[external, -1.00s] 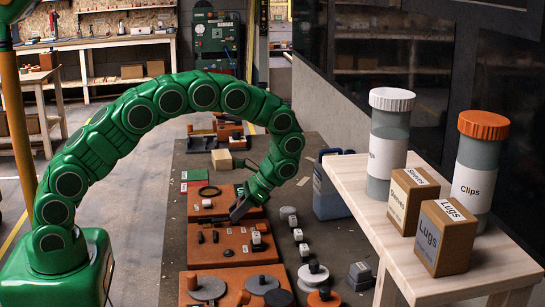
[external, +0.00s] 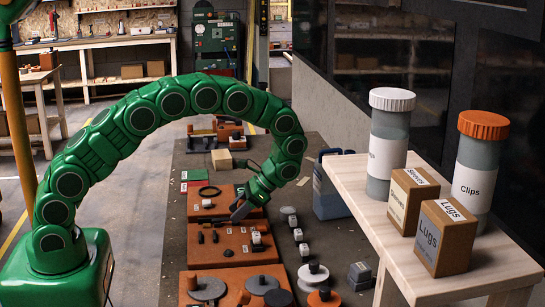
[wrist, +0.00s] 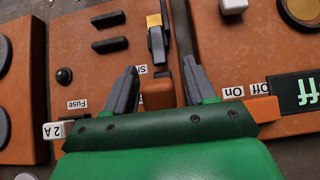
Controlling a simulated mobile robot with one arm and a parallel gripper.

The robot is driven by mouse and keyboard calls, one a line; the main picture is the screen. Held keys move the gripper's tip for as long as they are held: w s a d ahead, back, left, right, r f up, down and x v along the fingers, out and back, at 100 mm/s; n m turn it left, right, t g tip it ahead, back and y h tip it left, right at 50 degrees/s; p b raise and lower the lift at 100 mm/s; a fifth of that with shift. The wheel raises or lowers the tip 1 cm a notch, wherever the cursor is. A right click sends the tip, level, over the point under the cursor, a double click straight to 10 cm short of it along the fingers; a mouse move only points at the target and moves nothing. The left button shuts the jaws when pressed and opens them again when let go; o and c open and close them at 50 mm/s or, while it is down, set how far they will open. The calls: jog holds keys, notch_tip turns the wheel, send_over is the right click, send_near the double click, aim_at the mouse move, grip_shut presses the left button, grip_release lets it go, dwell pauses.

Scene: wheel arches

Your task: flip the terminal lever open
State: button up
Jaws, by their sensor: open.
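My gripper (wrist: 160,68) is open in the wrist view, its two grey fingers apart above an orange-brown panel (wrist: 105,20). A small upright part with a yellow end and dark body (wrist: 157,45) stands just beyond and between the fingertips; it may be the terminal lever, but I cannot tell. An orange-brown block (wrist: 158,93) sits between the fingers, nearer the palm. A label beside it is partly hidden by the left finger. In the external view my gripper (external: 238,212) is low over the panels on the bench, and the lever cannot be made out there.
Black fuse-like bars (wrist: 110,45), a black knob (wrist: 64,76) and a white "2 A" block (wrist: 58,130) lie left of the fingers. Panels with "On" and "Off" labels (wrist: 233,92) lie right. A wooden shelf (external: 350,180) with jars and boxes stands right of my arm.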

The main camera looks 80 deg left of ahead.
aim_at(237, 205)
notch_tip(237, 205, up, 4)
jog(key=shift+s+f, duration=0.1)
jog(key=shift+f, duration=0.15)
jog(key=s+d+r, duration=0.4)
jog(key=s+r, duration=0.5)
jog(key=s, duration=0.4)
jog(key=shift+r, duration=0.2)
jog(key=shift+d, duration=0.15)
dwell(0.3)
